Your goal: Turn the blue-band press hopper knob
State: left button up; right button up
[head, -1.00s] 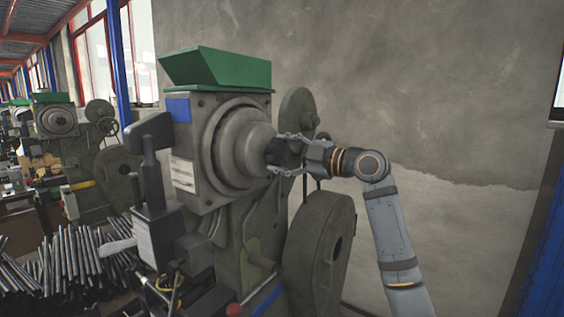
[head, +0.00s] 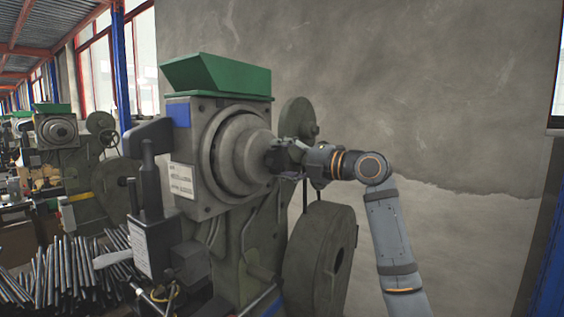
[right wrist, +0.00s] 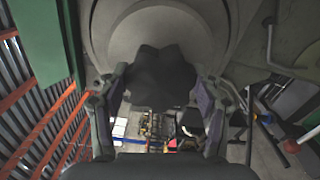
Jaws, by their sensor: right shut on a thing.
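The blue-band press (head: 222,165) stands in the middle of the head view, with a blue patch (head: 183,115) at its upper left and a green hopper (head: 216,76) on top. A round stepped grey hub (head: 240,150) faces right, with a dark lobed knob at its centre. In the right wrist view the knob (right wrist: 160,77) sits between my fingers, in front of the hub. My right gripper (head: 287,157) reaches the knob from the right and is shut on it, hiding part of it in the head view. My left gripper is not in view.
A large flywheel (head: 320,258) is below my right arm, and a smaller wheel (head: 298,119) is behind the gripper. Metal rods (head: 60,272) lie at the lower left. Another press (head: 62,150) stands farther left. A bare wall (head: 430,90) is behind.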

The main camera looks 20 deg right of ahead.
dwell(0.3)
jog(key=shift+f, duration=0.1)
jog(key=o, duration=1.1)
jog(key=shift+o, duration=0.2)
jog(key=v, duration=1.2)
